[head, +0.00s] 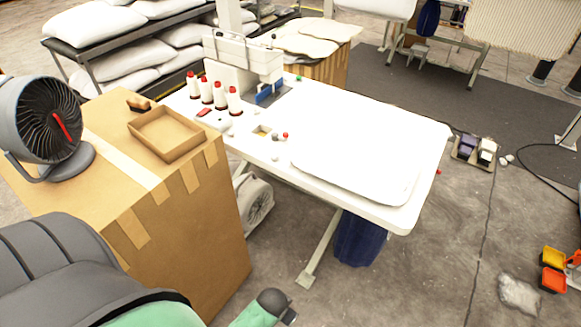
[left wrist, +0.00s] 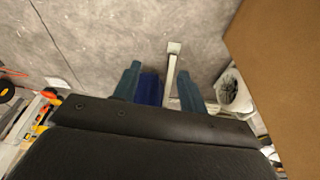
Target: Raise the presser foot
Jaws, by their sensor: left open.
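The sewing machine (head: 243,62) stands at the back left of the white table (head: 345,113). Its needle area, with a blue part (head: 270,92), faces the table; the presser foot is too small to make out. My left gripper shows in the left wrist view (left wrist: 158,85) with its two blue-green fingers apart and nothing between them. It points at the floor and a table leg (left wrist: 170,80), away from the machine. In the head view a green and dark arm part of mine shows at the bottom edge. My right gripper is not seen.
A white pillow (head: 355,172) lies at the table's front right. A big cardboard box (head: 190,235) with an open tray (head: 166,134) and a fan (head: 45,122) stands at left.

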